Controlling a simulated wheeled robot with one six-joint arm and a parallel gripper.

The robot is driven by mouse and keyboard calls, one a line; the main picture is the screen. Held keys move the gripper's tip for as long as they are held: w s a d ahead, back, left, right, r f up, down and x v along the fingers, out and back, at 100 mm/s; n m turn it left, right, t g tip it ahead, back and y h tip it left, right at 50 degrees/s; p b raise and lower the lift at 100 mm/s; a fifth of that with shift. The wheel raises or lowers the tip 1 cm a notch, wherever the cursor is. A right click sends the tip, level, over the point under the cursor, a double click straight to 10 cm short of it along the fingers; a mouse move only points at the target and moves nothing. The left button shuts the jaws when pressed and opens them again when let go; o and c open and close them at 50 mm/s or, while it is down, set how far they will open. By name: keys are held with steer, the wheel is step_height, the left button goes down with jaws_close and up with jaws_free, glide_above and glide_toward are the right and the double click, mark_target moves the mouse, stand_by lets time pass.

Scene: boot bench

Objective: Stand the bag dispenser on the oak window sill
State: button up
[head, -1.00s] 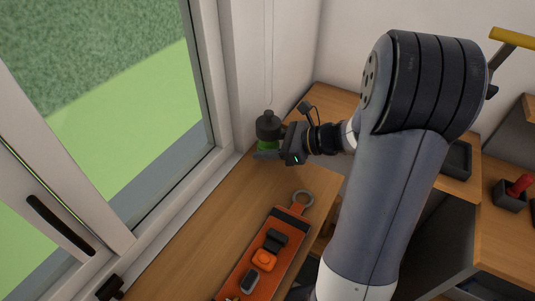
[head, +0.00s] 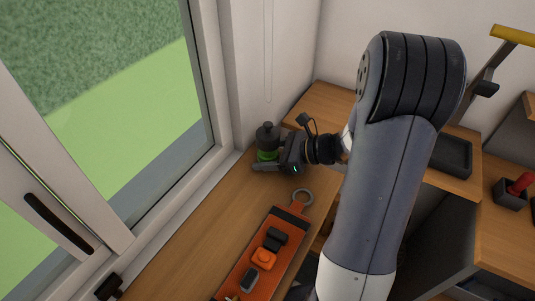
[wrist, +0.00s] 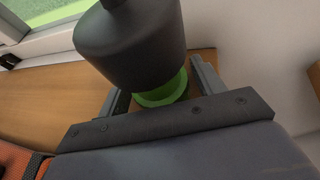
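The bag dispenser (head: 267,141) has a black upper part and a green lower part. It stands upright at the far end of the oak window sill (head: 187,220), near the window frame. Its base is partly hidden by a finger in the head view. My gripper (head: 268,162) reaches in from the right, low around the dispenser. In the wrist view the dispenser (wrist: 135,42) is between the two spread fingers (wrist: 160,92), with a narrow gap showing beside the green part. The gripper looks open.
An orange mat (head: 264,258) with a metal ring and several small items lies on the near part of the sill. A window handle (head: 58,223) is at left. A dark tray (head: 450,154) and a red-handled item (head: 520,183) are at right. The sill between window and mat is clear.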

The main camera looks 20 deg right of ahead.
steer(key=shift+o, duration=0.5)
steer(key=shift+r+p, duration=0.2)
steer(key=shift+p, duration=0.1)
steer(key=b+v, duration=0.1)
steer(key=v, duration=1.1)
steer(key=shift+b, duration=0.3)
steer(key=shift+a, duration=0.1)
steer(key=x, duration=1.2)
steer(key=shift+f+p, duration=0.4)
steer(key=shift+r+p, duration=0.4)
